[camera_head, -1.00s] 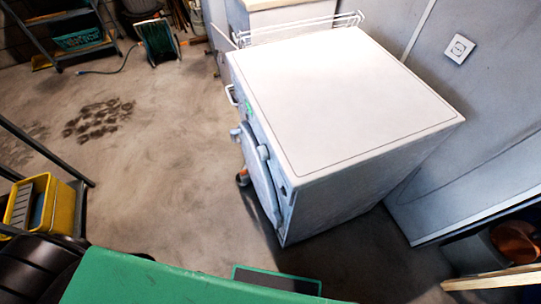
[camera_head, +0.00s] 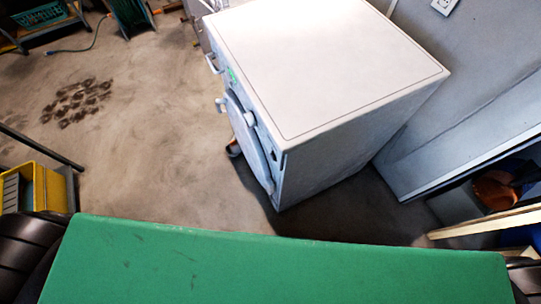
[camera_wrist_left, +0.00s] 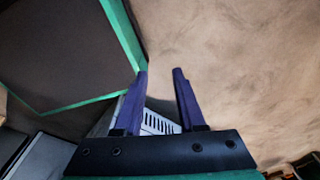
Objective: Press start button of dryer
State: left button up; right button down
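The white dryer (camera_head: 325,65) stands at the centre of the head view, its top facing me and its front turned left. Its round door (camera_head: 248,142) looks closed, and a small green display (camera_head: 232,75) shows on the upper front. The front is seen at a steep angle, so I cannot make out a start button. My left gripper (camera_wrist_left: 160,74) shows in the left wrist view, its two dark fingers apart with nothing gripped. It is not in the head view, and the dryer cannot be made out in the wrist view. My right gripper is in neither view.
Open concrete floor (camera_head: 150,130) lies left of the dryer. A yellow bin (camera_head: 48,190) stands by a metal rack at the left. A wall with a socket (camera_head: 444,5) is behind right. A wooden-edged shelf (camera_head: 485,222) is at the lower right.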

pick_arm(q)
grip_shut()
dwell(1.4)
